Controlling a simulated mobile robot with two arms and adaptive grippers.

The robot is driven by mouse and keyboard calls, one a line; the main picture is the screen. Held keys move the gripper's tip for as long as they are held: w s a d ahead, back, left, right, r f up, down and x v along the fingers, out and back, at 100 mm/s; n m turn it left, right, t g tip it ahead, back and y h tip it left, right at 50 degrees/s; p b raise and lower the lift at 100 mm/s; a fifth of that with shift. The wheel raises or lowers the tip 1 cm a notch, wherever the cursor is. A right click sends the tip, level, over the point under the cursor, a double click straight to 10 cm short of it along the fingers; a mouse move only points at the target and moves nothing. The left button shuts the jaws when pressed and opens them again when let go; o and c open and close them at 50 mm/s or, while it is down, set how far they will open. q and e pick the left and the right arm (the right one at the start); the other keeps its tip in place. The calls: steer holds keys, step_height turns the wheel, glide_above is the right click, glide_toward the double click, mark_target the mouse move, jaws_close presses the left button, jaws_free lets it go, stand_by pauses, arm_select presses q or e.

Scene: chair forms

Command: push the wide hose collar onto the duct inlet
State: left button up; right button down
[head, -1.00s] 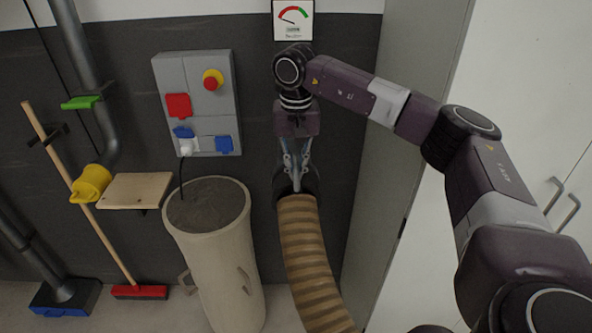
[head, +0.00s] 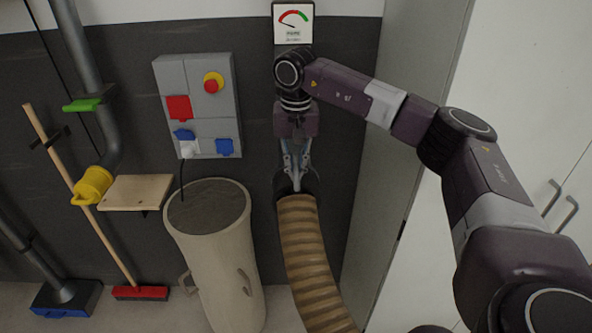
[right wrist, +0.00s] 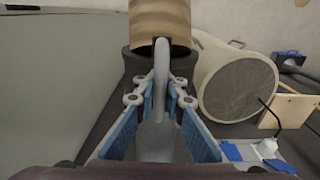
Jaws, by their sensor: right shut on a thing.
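The wide hose collar (head: 311,187) is a dark ring on the upper end of a brown ribbed hose (head: 309,246). My right gripper (head: 297,178) is above it, pointing down, its fingers shut on a grey bar at the collar. In the right wrist view the collar (right wrist: 133,66) is partly hidden behind the fingers (right wrist: 160,95), with the tan hose (right wrist: 160,22) beyond. A grey duct (head: 88,50) runs down the wall at the left and ends in a yellow fitting (head: 92,185); I cannot tell whether this is the inlet. My left gripper is not in view.
A beige bin (head: 215,255) stands left of the hose. A wooden shelf (head: 135,191), a broom (head: 85,205) and a grey switch box (head: 200,105) are farther left. A gauge (head: 293,22) hangs above my gripper. A grey panel (head: 400,130) stands close on the right.

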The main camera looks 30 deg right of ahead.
steer(key=c, duration=1.9)
jaws_free()
steer(key=shift+w+d+f, duration=0.1)
steer(key=shift+w+d, duration=0.05)
steer(key=shift+w, duration=0.05)
